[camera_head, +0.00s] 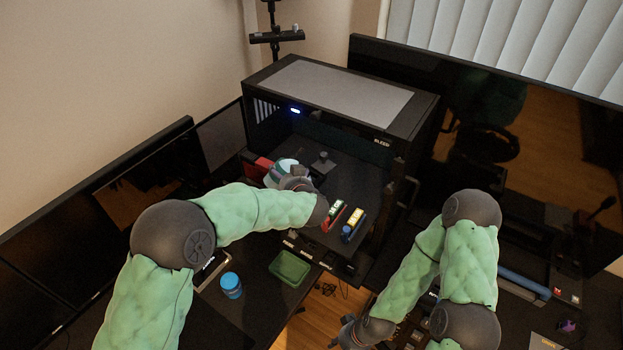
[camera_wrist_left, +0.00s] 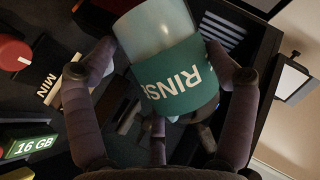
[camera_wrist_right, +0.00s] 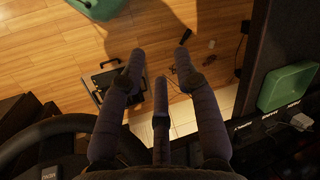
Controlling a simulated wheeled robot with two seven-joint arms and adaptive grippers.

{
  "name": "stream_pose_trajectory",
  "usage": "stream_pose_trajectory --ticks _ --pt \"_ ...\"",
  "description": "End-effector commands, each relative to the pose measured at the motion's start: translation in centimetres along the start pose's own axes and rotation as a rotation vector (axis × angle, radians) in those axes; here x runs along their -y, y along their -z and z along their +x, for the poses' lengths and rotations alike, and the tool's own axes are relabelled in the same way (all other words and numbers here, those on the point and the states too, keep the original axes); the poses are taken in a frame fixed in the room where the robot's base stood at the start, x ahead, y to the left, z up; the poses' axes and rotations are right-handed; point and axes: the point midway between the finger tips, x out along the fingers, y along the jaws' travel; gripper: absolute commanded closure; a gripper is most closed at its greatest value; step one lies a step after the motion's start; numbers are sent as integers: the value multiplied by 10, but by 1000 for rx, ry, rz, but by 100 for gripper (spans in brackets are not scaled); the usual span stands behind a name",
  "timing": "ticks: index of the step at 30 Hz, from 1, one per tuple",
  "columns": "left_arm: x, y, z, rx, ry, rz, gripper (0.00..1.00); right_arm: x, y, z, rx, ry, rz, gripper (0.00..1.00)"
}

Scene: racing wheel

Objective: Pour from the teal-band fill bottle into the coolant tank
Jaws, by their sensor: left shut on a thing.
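In the head view the bottle (camera_head: 285,166) is at the open computer case, partly hidden by my left gripper (camera_head: 294,180). I cannot tell its exact tilt. A red round part (camera_wrist_left: 14,52) and a label marked "MIN" (camera_wrist_left: 48,88) lie beside it; I cannot tell whether they belong to the coolant tank. My right gripper (camera_wrist_right: 158,62) is open and empty.
The black computer case (camera_head: 420,112) has an open side. Two memory sticks (camera_head: 336,210) (camera_head: 353,222) stand near its front. A green tray (camera_head: 289,268) and a blue jar (camera_head: 231,285) are on the desk. A steering wheel (camera_wrist_right: 45,135) is near my right gripper. Monitors stand left and right.

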Motion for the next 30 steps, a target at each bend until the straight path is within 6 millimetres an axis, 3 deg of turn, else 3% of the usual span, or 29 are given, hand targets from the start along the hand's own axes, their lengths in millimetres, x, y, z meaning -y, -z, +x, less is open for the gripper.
stream_pose_trajectory --ticks 6,30 --pt "3 -2 1 17 38 86 60 -2 0 7 0 0 0 68" --pt "7 -5 2 29 63 146 60 -4 1 11 0 0 0 68"
